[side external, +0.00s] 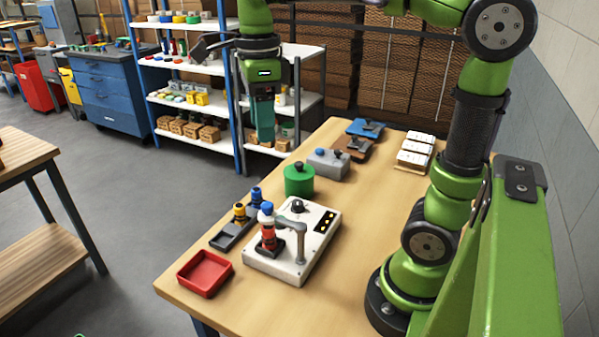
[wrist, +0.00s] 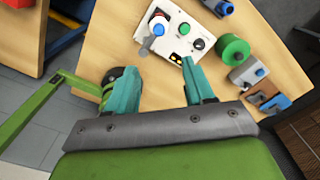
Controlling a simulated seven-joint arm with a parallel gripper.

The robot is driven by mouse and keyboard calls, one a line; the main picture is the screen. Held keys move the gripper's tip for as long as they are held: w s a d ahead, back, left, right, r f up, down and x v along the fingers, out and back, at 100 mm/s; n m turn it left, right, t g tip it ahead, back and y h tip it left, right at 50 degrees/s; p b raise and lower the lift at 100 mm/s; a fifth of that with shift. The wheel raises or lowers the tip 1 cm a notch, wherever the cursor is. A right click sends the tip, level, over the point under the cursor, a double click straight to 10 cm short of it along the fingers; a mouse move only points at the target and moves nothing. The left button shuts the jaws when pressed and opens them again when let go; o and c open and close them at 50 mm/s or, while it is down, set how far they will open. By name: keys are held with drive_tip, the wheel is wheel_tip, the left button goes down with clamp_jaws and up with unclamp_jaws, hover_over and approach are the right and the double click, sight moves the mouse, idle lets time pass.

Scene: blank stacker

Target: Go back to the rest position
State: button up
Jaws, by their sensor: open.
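My gripper (side external: 264,135) hangs in the air above the table's far left edge in the side external view, apart from everything on the table. In the wrist view its two teal fingers are spread (wrist: 157,78), with nothing between them. The machine also shows in the wrist view (wrist: 168,50). A green cylinder (side external: 299,184) stands behind the machine.
The wooden table (side external: 365,225) carries a red tray (side external: 204,275), a dark holder (side external: 229,238) with small bottles, a grey block (side external: 328,164), brown and blue blocks, and white pieces (side external: 414,152). Shelves (side external: 190,105) stand behind. The table's middle is bare.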

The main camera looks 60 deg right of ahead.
idle(0.3)
drive_tip(key=s+a+f+n+t+y, duration=0.1)
drive_tip(key=s+f+n+t, duration=0.2)
drive_tip(key=n, duration=0.8)
drive_tip(key=s+a+f+n+t+y, duration=0.1)
drive_tip(key=s+f+n+t, duration=0.3)
drive_tip(key=n, duration=0.8)
drive_tip(key=shift+f, duration=0.25)
